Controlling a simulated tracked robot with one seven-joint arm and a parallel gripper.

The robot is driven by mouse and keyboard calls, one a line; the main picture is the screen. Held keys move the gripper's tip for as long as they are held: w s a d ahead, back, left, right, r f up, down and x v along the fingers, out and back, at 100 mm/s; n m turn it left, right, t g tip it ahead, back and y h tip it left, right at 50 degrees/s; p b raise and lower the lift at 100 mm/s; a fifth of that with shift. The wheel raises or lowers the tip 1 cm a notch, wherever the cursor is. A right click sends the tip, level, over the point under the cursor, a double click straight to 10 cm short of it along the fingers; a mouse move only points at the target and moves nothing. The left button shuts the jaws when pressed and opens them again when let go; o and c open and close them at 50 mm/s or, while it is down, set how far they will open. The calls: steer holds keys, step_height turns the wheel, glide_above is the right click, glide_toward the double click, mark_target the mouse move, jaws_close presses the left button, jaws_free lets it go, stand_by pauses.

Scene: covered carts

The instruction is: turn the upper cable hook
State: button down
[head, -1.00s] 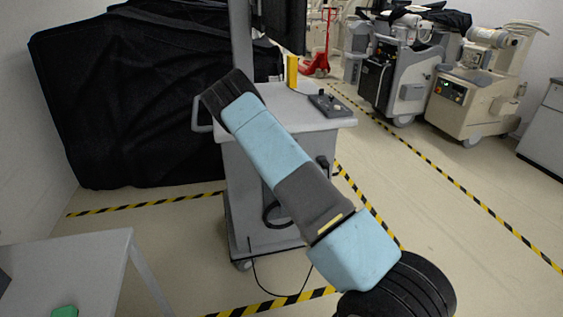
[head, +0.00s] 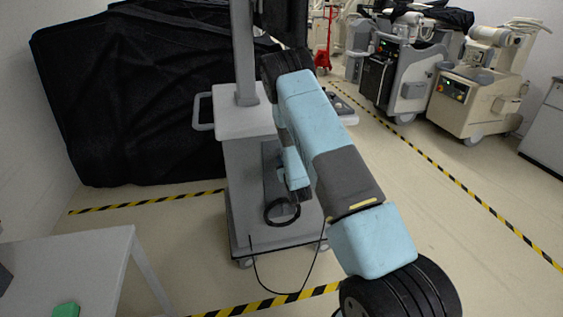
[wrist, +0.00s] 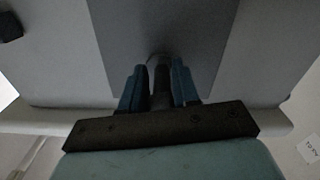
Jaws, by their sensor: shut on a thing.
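The cable hook shows in the wrist view as a dark post (wrist: 160,75) standing out from a grey panel (wrist: 165,25). My gripper (wrist: 158,82) is shut on it, with one blue finger on each side. Which way the hook points is too dark to tell. In the head view my arm bends over the cart (head: 240,170) and comes down in front of its panel. A black cable loop (head: 282,212) hangs low on the cart's front, below my wrist.
A black cable (head: 268,291) trails on the floor by the cart's base. A pale table (head: 75,262) with a green block (head: 66,311) stands at the lower left. A black-covered cart (head: 130,95) stands behind; other machines (head: 480,95) stand at the right.

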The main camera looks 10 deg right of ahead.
steer(key=shift+s+f+m, duration=0.1)
steer(key=shift+f+m, duration=0.1)
steer(key=shift+m, duration=0.8)
steer(key=shift+a, duration=0.1)
steer(key=c, duration=0.9)
jaws_free()
steer(key=shift+r, duration=0.1)
steer(key=s, duration=1.3)
steer(key=shift+s, duration=0.3)
